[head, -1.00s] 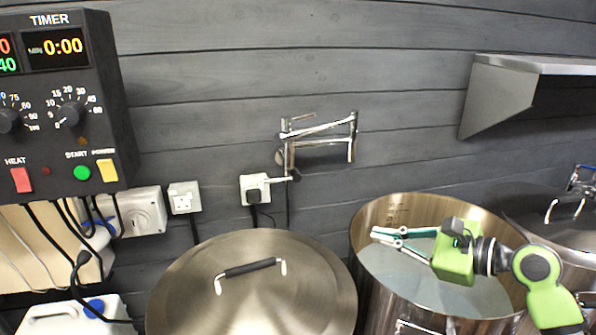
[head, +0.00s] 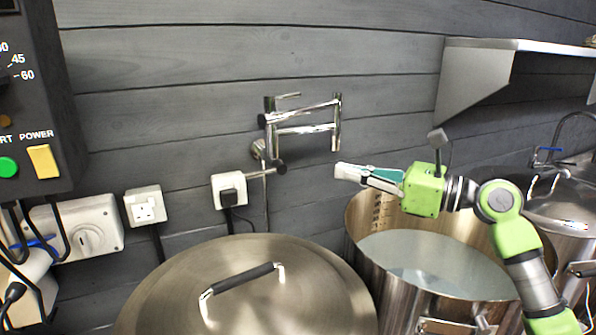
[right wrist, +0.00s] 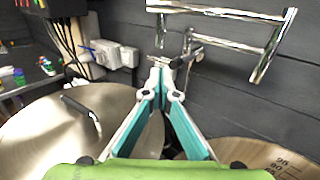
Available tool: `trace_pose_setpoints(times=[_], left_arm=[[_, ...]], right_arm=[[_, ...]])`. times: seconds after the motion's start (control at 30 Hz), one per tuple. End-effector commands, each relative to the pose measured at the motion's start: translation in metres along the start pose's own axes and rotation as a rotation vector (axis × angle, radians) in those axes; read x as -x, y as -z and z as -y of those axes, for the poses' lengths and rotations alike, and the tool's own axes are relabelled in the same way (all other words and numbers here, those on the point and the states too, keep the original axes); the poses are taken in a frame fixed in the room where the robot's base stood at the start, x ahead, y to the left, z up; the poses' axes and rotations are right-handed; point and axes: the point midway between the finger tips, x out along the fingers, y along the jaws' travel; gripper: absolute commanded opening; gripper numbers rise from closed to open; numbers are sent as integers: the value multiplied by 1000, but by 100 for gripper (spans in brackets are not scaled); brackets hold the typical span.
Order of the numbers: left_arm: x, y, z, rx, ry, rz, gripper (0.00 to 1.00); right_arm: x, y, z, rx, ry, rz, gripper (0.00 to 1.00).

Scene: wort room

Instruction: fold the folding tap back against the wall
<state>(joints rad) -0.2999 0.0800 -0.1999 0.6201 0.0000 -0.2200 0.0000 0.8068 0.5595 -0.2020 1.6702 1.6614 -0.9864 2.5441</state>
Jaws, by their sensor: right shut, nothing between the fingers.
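The chrome folding tap (head: 305,129) is mounted on the grey wall above the gap between the lidded pot and the open pot. Its jointed arms extend to the right, with a short spout hanging down at the right end. It also shows at the top of the right wrist view (right wrist: 225,13). My right gripper (head: 340,171) is shut and empty, below and to the right of the spout end, with a visible gap from it. In the right wrist view its fingertips (right wrist: 160,64) come together below the tap. My left gripper is not in view.
A lidded steel pot (head: 245,300) stands at front centre. An open pot (head: 362,225) holding liquid stands below my right arm. Sockets (head: 146,206) and a control box (head: 35,110) are at left. A metal shelf (head: 500,46) juts out at upper right.

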Motion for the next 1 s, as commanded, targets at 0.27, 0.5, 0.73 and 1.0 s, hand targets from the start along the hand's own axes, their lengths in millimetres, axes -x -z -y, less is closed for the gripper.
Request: trace_pose_setpoints(times=[0.27, 0.5, 0.73, 1.0], left_arm=[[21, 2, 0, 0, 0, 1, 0], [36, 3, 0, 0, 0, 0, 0], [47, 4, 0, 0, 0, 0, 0], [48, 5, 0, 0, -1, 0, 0]], right_arm=[[-50, -6, -2, -1, -5, 1, 0], [-100, -6, -2, 0, -3, 1, 0], [-129, -4, -1, 0, -2, 0, 0], [-136, -2, -1, 3, -1, 0, 0]])
